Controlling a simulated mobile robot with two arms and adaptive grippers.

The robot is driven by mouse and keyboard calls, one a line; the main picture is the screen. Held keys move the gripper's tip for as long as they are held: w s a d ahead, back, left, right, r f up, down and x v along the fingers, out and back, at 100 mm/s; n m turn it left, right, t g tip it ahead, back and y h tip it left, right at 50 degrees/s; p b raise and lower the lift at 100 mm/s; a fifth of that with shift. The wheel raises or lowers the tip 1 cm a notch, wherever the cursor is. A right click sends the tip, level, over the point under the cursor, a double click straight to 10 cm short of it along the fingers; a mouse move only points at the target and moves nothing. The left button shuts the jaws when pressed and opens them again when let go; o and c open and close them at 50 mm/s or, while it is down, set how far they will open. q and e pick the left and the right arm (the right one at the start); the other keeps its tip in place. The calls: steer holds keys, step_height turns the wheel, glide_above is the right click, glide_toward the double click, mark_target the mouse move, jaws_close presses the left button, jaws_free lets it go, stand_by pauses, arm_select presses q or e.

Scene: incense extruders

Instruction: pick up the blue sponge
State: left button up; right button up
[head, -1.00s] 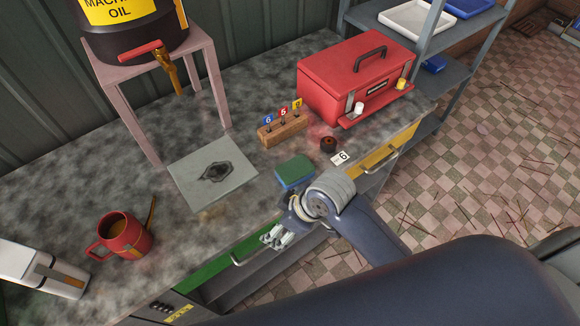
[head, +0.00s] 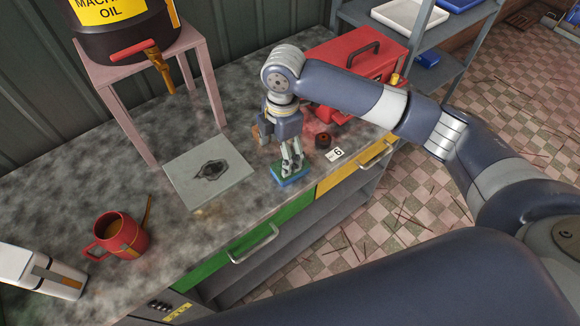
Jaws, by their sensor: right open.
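The blue sponge (head: 290,180) has a green top and lies near the front edge of the stone-patterned counter. My right gripper (head: 291,170) points straight down over it from above, with its fingertips at the sponge's top. The fingers are open and cover part of the sponge; I cannot tell whether they touch it. My left gripper is out of view.
A grey plate (head: 208,172) with a dark stain lies left of the sponge. A small dark red roll (head: 323,140) and a card marked 6 (head: 334,154) lie to the right. A red toolbox (head: 345,55) stands behind my arm. A red mug (head: 117,236) stands at left.

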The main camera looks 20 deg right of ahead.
steer(key=shift+h, duration=0.3)
steer(key=w+d+f, duration=0.1)
steer(key=d+f+p, duration=0.1)
steer(key=shift+w+d+f, duration=0.35)
steer(key=shift+d+f, duration=0.05)
steer(key=f, duration=0.1)
steer(key=f+p, duration=0.1)
steer(key=f, duration=0.1)
steer(key=f+p, duration=0.1)
steer(key=f, duration=0.1)
steer(key=shift+s, duration=0.25)
steer(key=shift+f, duration=0.25)
steer(key=c, duration=0.8)
